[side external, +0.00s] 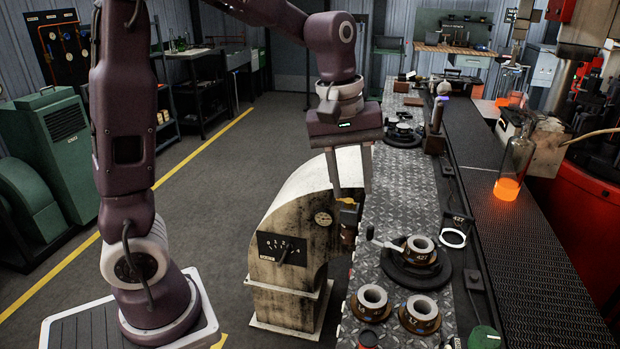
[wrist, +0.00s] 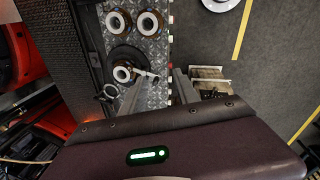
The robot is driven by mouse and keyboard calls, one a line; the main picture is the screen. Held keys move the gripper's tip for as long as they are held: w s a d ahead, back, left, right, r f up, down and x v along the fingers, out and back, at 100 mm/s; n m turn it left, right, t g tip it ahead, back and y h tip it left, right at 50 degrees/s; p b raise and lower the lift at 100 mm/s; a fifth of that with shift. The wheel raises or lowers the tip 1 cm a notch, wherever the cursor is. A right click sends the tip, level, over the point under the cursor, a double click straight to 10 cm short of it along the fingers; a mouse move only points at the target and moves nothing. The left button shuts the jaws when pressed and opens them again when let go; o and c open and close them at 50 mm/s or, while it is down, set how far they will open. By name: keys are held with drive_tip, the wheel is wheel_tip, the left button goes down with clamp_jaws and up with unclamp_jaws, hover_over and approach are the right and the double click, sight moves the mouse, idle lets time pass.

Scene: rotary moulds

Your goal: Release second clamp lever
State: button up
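A clamp lever (side external: 386,242) with a pale handle projects left from a round dark mould base (side external: 402,278). A ring-shaped mould marked 427 (side external: 420,254) sits on this base. The lever also shows in the wrist view (wrist: 148,75), beside the white-topped mould (wrist: 122,74). My gripper (side external: 351,194) points down, with its two fingers well apart and nothing between them. It hangs above the left edge of the metal bench, higher than the lever and behind it, touching nothing I can see. In the wrist view the lever's end lies close to the left finger's tip (wrist: 158,80).
Two loose ring moulds (side external: 372,304) (side external: 420,315) stand at the bench's near end. Another dark round base (side external: 402,136) is farther back. A glowing glass bottle (side external: 510,175) stands on the right-hand conveyor (side external: 545,270). A worn cabinet with a gauge (side external: 295,235) stands left of the bench.

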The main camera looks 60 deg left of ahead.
drive_tip(key=s+d+r+m+t, duration=0.1)
drive_tip(key=s+r+m, duration=0.3)
drive_tip(key=s, duration=0.5)
drive_tip(key=shift+s+d+m+t, duration=0.15)
drive_tip(key=shift+d+m+t, duration=0.15)
drive_tip(key=shift+d+m, duration=0.15)
